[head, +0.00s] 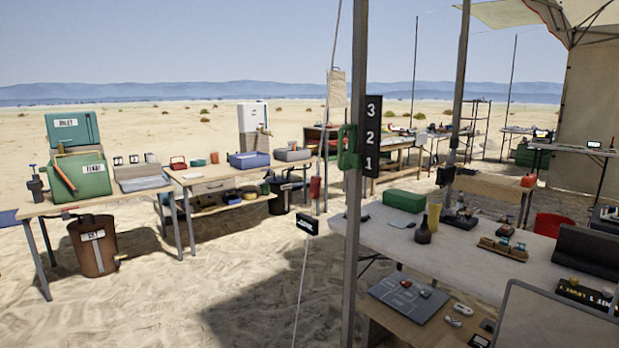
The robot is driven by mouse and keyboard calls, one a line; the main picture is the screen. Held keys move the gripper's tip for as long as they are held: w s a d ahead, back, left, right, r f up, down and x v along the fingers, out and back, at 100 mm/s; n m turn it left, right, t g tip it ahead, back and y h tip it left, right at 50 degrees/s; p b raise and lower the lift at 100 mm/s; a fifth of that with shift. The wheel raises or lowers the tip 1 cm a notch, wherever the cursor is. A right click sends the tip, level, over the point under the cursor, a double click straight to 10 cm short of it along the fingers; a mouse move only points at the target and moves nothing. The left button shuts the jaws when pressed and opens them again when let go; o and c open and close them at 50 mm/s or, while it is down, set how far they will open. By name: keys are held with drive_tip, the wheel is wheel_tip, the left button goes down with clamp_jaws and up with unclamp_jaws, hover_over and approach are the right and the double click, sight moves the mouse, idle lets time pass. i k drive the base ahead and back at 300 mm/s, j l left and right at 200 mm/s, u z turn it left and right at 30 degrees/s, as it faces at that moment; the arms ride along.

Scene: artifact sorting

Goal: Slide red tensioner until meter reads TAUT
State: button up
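The red tensioner (315,187) sits on a thin pale guy line (302,275) that runs down from the top of the picture to the sand, left of a grey pole. A small black meter (308,225) with a white marking is just below the tensioner. Its reading is too small to make out. My gripper is not in view.
A grey pole (352,240) stands just right of the line, with a green fitting (348,147) and a black 3-2-1 board (372,136). A pale tag (337,88) hangs higher up. A cluttered white table (460,262) fills the right. Sand lies open at lower left.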

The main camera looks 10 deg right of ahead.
sight(315, 183)
drive_tip(key=i+j, duration=0.3)
drive_tip(key=i, duration=0.2)
drive_tip(key=i+j, duration=0.3)
drive_tip(key=i, duration=0.2)
drive_tip(key=i+j+u, duration=0.1)
drive_tip(key=i+j, duration=0.25)
drive_tip(key=i, duration=0.15)
drive_tip(key=i+j, duration=0.25)
drive_tip(key=i, duration=0.25)
drive_tip(key=i+j, duration=0.25)
drive_tip(key=i, duration=0.25)
